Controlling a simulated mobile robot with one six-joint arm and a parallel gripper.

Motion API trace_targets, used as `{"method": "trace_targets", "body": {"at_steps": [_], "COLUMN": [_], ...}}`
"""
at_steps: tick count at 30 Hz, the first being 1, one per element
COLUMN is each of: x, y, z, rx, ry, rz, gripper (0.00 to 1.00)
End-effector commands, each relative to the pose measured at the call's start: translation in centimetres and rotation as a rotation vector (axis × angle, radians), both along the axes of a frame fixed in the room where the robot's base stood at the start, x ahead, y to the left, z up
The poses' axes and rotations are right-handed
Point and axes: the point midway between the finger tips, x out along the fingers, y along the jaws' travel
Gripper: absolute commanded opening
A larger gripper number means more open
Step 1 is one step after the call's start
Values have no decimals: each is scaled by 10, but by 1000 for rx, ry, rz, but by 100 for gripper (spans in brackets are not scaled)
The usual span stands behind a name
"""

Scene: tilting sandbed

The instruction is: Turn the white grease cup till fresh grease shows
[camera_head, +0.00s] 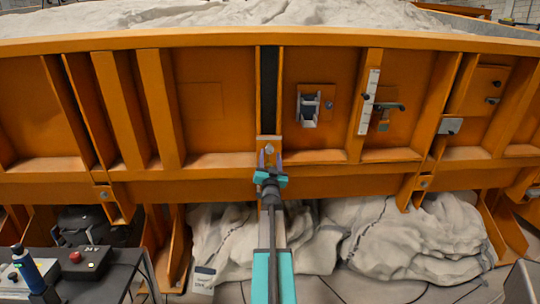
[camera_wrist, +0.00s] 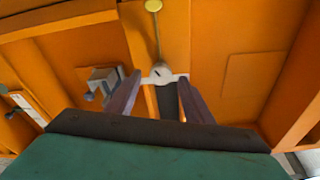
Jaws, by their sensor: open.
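The white grease cup (camera_wrist: 160,72) is a small round body with a bar sticking out on each side, on the orange frame. A thin line runs from it to a yellowish disc (camera_wrist: 153,5) at the top of the wrist view. My gripper (camera_wrist: 159,84) is open, with one dark purple finger on either side below the cup. The bar's ends reach close to the fingertips; I cannot tell whether they touch. In the head view my gripper (camera_head: 270,160) is in front of the orange post, and the cup shows small and pale just above it. No grease is clearly visible.
A grey bracket (camera_head: 309,107) is on the panel to the right, with a scale strip (camera_head: 370,101) and a dark lever (camera_head: 388,106) beyond. White sacks (camera_head: 410,240) lie under the frame. A dark bench (camera_head: 75,275) with a blue bottle (camera_head: 27,268) stands at lower left.

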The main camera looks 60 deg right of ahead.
Motion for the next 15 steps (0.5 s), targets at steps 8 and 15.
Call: {"method": "trace_targets", "body": {"at_steps": [8, 15], "x": [-16, -28], "y": [24, 42], "z": [-10, -17], "rx": [0, 1], "ry": [0, 0], "rz": [0, -1], "gripper": [47, 47]}}
